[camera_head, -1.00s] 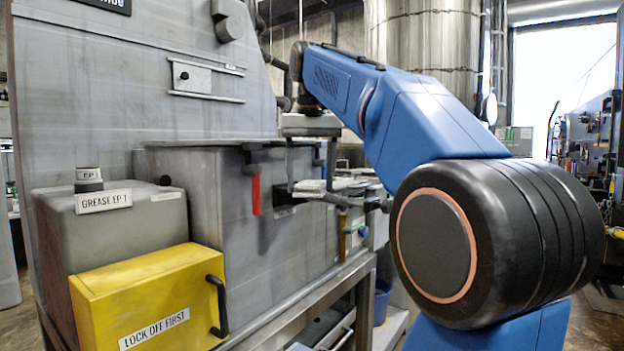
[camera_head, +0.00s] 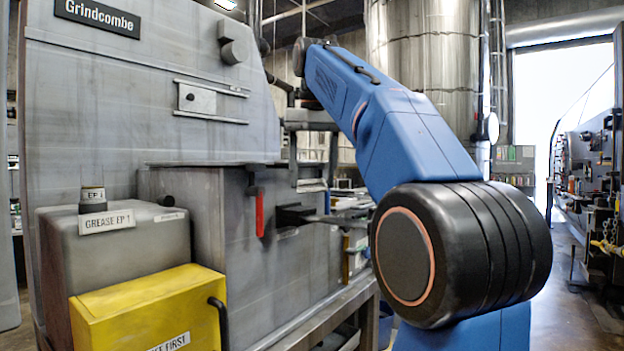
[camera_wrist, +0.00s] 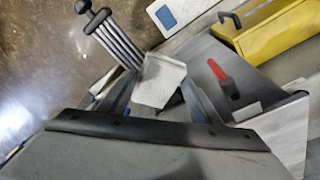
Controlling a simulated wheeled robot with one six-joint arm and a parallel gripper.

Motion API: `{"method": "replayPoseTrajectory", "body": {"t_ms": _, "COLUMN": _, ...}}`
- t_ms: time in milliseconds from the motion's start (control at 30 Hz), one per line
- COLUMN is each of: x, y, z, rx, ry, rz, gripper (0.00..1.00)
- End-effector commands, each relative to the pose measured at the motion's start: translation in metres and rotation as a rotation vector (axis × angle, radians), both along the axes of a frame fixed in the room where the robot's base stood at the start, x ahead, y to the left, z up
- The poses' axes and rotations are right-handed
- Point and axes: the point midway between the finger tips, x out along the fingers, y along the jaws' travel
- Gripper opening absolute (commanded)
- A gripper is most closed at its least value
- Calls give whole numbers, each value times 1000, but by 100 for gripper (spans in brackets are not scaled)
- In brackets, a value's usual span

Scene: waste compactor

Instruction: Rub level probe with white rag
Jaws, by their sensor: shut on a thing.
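The white rag (camera_wrist: 160,80) is a small pale cloth held between the two fingers of my gripper (camera_wrist: 155,92) in the wrist view. My gripper is shut on it. A bundle of several pale rods with black ends (camera_wrist: 115,42) lies beyond the rag in the wrist view; it may be the level probe, but I cannot be sure. In the head view my blue arm reaches toward the grey compactor's front, and the rag and fingertips are hard to make out there.
A red handle (camera_head: 259,213) hangs on the grey compactor body (camera_head: 215,215); it also shows in the wrist view (camera_wrist: 216,70). A yellow box (camera_head: 130,315) with a black handle and a grey grease tank (camera_head: 120,240) stand at the left. Open floor lies at the right.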

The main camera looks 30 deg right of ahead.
Motion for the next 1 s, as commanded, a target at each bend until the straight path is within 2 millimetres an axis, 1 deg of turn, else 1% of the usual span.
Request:
{"method": "replayPoseTrajectory", "body": {"t_ms": 433, "x": -2, "y": 1, "z": 0, "rx": 0, "ry": -9, "rz": 0, "gripper": 21}}
{"method": "replayPoseTrajectory", "body": {"t_ms": 733, "x": -13, "y": 7, "z": 3, "rx": 3, "ry": -106, "rz": -1, "gripper": 21}}
{"method": "replayPoseTrajectory", "body": {"t_ms": 1000, "x": -17, "y": 10, "z": 4, "rx": 5, "ry": -156, "rz": -1, "gripper": 21}}
